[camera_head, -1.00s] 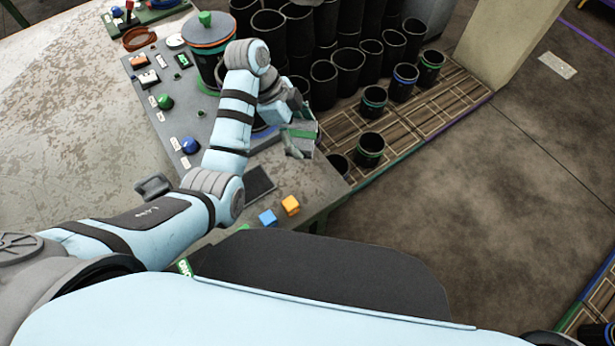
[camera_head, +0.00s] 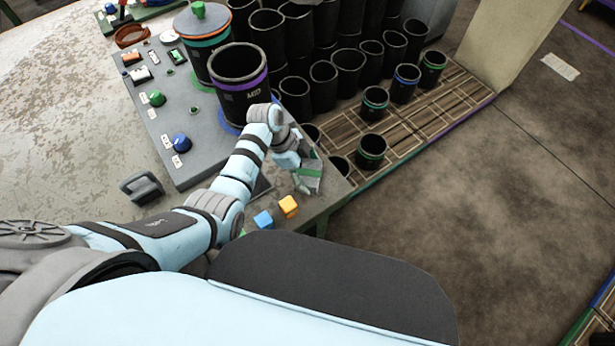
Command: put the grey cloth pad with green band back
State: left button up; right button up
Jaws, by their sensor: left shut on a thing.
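The grey cloth pad with green band (camera_head: 311,172) is in my left gripper (camera_head: 303,183), near the right edge of the grey table. The gripper is shut on it, and the fingers and wrist hide part of the pad. I cannot tell whether the pad touches the table top. A dark flat patch (camera_head: 262,186) on the table shows partly behind my left arm. My right gripper is not in view.
A black sleeve with a purple band (camera_head: 239,85) and a lidded canister (camera_head: 204,38) stand on the grey panel. Several black sleeves (camera_head: 371,152) stand on the floor pallet.

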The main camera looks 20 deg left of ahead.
pick_arm(q)
jog(key=shift+s+r, duration=0.1)
jog(key=shift+r, duration=0.05)
jog(key=o, duration=1.3)
jog(key=shift+r+p, duration=0.25)
jog(key=shift+p, duration=0.1)
jog(key=p+v, duration=0.2)
jog(key=v, duration=0.9)
jog(key=shift+a+r, duration=0.15)
jog(key=shift+r, duration=0.15)
